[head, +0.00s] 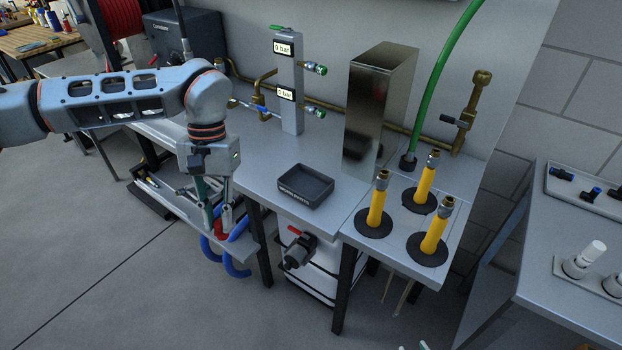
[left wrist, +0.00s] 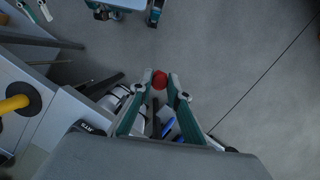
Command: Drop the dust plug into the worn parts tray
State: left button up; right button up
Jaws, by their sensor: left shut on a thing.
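My left gripper (head: 221,228) is shut on the red dust plug (left wrist: 159,79), which shows between its fingertips in the left wrist view. In the head view a bit of red shows low at the fingers, in front of the bench's front edge. The worn parts tray (head: 292,194) is a black, shallow, empty tray on the grey bench top, to the right of my left gripper. Its lettered edge also shows in the left wrist view (left wrist: 92,128). Only small tips of what may be my right gripper show at the bottom edge of the head view.
A valve panel (head: 290,90) and a tall metal box (head: 377,110) stand behind the tray. Several yellow tubes (head: 376,208) stand upright on the right. Blue hoses (head: 236,268) hang below the left gripper. The bench around the tray is mostly clear.

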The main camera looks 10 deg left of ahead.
aim_at(301, 190)
jog(key=i+j+z, duration=0.4)
jog(key=j, duration=0.15)
jog(key=i+j+z, duration=0.1)
jog(key=j+z, duration=0.15)
jog(key=i+j+z, duration=0.2)
jog(key=j, duration=0.15)
jog(key=k, duration=0.05)
